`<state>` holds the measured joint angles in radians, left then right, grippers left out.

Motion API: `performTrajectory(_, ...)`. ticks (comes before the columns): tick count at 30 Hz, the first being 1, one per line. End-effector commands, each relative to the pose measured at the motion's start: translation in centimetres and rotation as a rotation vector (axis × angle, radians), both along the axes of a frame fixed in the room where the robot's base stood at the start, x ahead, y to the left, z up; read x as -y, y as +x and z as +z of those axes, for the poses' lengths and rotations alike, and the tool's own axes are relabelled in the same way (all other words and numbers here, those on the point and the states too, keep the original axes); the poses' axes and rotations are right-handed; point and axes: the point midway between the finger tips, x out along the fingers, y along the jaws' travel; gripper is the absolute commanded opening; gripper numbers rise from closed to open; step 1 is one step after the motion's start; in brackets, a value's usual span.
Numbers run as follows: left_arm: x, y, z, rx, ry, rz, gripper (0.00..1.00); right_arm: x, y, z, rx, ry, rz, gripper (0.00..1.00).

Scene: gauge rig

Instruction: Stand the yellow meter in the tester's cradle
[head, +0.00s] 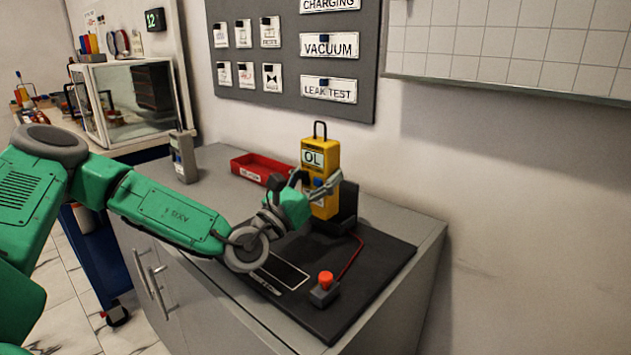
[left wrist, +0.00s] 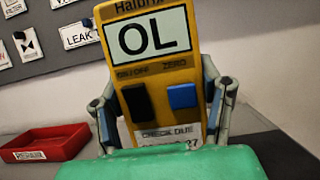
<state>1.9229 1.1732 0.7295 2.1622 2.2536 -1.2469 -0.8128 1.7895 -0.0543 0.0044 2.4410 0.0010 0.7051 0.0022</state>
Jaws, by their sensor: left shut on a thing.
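The yellow meter (head: 321,155) is upright above the back of the black tester board (head: 375,262), with "OL" on its screen and a loop on top. My left gripper (head: 318,190) is shut on its sides. In the left wrist view the fingers (left wrist: 163,104) flank the meter (left wrist: 155,68) near its black and blue buttons. The black cradle (head: 347,207) is just behind and right of the meter's lower part. I cannot tell whether the meter's base rests in it or hangs just above. My right gripper is not in view.
A red button box (head: 324,288) with a red cable sits on the board's front. A red tray (head: 262,168) and a grey meter (head: 184,158) stand at the back left of the cabinet. A wall with a sign panel (head: 285,75) rises behind.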

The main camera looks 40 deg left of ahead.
Motion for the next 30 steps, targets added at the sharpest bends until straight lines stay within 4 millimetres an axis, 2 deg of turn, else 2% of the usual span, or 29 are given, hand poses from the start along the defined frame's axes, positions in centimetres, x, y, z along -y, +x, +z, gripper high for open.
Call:
performTrajectory(3,0.0,1.2,-0.7,0.004,0.0,0.0,0.13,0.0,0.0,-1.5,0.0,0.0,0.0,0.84)
performTrajectory(13,0.5,3.9,-1.3,0.003,0.003,-0.003,0.13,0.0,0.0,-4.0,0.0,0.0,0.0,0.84)
performTrajectory(19,0.5,4.6,-1.3,0.003,0.001,-0.001,0.13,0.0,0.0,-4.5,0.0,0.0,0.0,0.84)
performTrajectory(30,0.3,4.7,-1.3,0.002,-0.001,-0.001,0.13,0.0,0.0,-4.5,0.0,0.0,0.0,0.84)
